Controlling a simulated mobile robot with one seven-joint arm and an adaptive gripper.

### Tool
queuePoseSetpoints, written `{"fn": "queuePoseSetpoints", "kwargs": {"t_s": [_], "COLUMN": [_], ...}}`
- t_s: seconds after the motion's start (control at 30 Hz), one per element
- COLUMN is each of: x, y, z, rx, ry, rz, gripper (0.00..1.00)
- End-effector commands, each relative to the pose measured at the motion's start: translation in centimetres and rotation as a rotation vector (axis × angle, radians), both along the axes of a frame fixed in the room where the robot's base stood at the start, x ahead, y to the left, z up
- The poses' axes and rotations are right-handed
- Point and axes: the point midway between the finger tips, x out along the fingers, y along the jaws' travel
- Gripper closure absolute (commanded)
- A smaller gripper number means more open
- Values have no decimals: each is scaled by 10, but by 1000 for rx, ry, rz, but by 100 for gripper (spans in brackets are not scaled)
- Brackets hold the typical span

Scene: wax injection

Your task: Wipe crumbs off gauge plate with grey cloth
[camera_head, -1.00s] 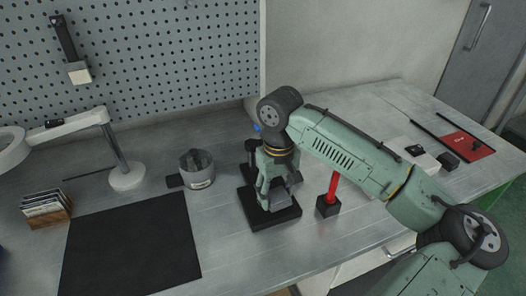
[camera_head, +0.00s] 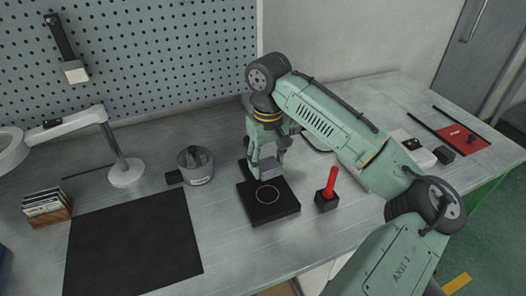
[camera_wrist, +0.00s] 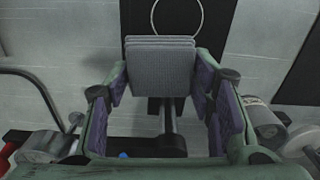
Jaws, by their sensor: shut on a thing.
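The gauge plate (camera_head: 283,207) is a black square base with a thin pale ring on top, on the metal bench in the head view. Its ringed top also shows at the top of the wrist view (camera_wrist: 215,22). No crumbs can be made out on the part I see. My gripper (camera_head: 267,160) is shut on the folded grey cloth (camera_wrist: 160,68), which also shows in the head view (camera_head: 268,174). The cloth is at the plate's back edge, behind the ring. I cannot tell whether it touches the plate. My gripper hides the back part of the gauge device.
A red-handled tool in a black block (camera_head: 327,198) stands close right of the plate. A metal pot (camera_head: 198,171) stands to the left. A black mat (camera_head: 135,245) lies at front left, with a card holder (camera_head: 47,208) beside it. A lamp (camera_head: 126,174) stands behind.

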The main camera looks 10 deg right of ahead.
Motion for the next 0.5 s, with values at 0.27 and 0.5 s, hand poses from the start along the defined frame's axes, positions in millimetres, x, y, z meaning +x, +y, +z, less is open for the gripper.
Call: {"fn": "queuePoseSetpoints", "kwargs": {"t_s": [0.27,0.5], "x": [8,11], "y": [0,0], "z": [26,39], "rx": [0,0], "ry": [0,0], "rz": [3,4], "gripper": [77,77]}}
